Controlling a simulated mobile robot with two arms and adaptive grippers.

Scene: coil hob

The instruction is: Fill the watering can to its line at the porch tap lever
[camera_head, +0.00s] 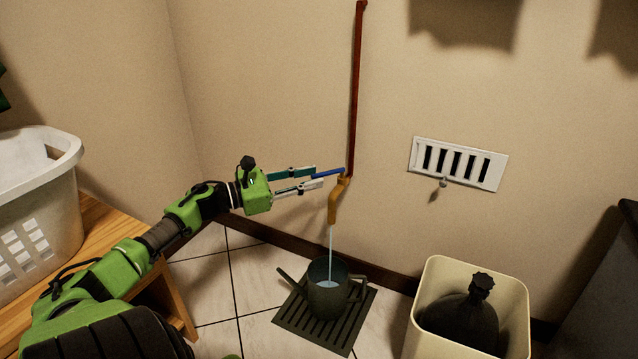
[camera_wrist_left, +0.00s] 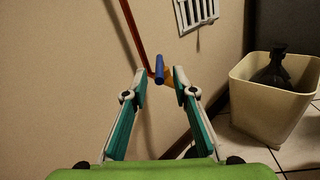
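The porch tap (camera_head: 335,203) is a brass spout under a red-brown pipe, with a blue lever (camera_head: 328,173) pointing left. A stream of water runs from the spout into the dark watering can (camera_head: 326,300). The can stands upright on a slatted drain mat (camera_head: 318,340), and water shows inside it. I cannot make out its fill line. My left gripper (camera_head: 316,178) is at the lever. In the left wrist view the blue lever (camera_wrist_left: 159,69) sits between the parted fingertips (camera_wrist_left: 158,77), with a gap on each side. My right gripper is out of view.
A cream bin (camera_head: 425,320) holding a dark bottle (camera_head: 465,318) stands right of the mat. A white wall vent (camera_head: 459,163) is above it. A white laundry basket (camera_head: 40,215) sits on a wooden bench (camera_head: 105,240) at the left. Tiled floor lies between bench and mat.

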